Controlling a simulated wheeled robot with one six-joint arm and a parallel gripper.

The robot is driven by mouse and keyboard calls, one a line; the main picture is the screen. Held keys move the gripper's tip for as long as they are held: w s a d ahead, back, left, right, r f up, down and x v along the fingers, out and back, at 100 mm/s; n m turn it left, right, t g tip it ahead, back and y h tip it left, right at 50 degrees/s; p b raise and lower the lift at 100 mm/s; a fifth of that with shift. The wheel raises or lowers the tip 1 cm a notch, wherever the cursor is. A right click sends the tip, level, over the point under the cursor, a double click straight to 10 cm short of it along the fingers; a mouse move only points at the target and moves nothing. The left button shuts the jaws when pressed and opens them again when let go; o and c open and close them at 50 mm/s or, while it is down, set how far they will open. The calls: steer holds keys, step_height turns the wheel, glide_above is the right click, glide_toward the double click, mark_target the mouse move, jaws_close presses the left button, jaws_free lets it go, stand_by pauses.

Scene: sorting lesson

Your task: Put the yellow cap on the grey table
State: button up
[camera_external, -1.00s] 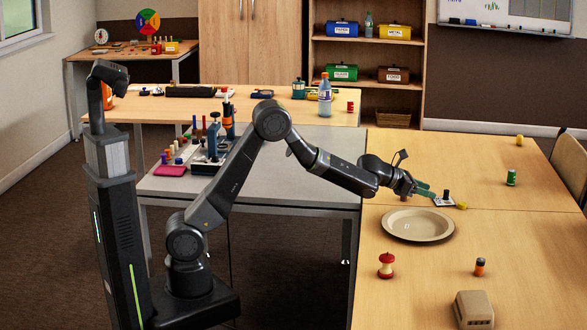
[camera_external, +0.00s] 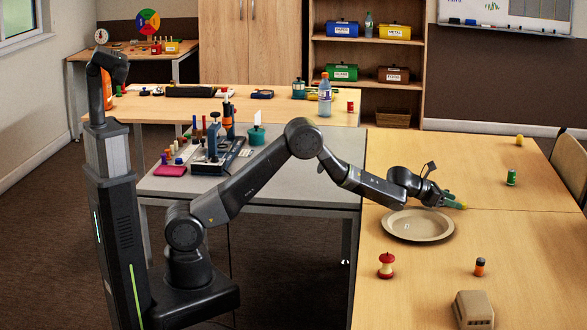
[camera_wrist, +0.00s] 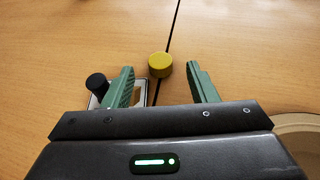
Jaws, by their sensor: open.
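The yellow cap (camera_wrist: 160,65) lies on the wooden table, between the tips of my gripper (camera_wrist: 161,72) in the wrist view. The gripper's green fingers are spread, with a gap on both sides of the cap. In the external view the cap (camera_external: 462,206) shows only in part at the fingertips (camera_external: 449,200). The grey table (camera_external: 290,184) stands left of the wooden table, under my arm's reach.
A pale card with a black knob (camera_wrist: 96,82) lies beside the left finger. A round beige plate (camera_external: 418,225) is close below my gripper. The grey table's front right is bare; a teal pot (camera_external: 257,137), stand and coloured pegs occupy its back and left.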

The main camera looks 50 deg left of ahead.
steer(key=shift+p+x, duration=0.65)
steer(key=shift+x, duration=0.7)
steer(key=c, duration=1.1)
jaws_close()
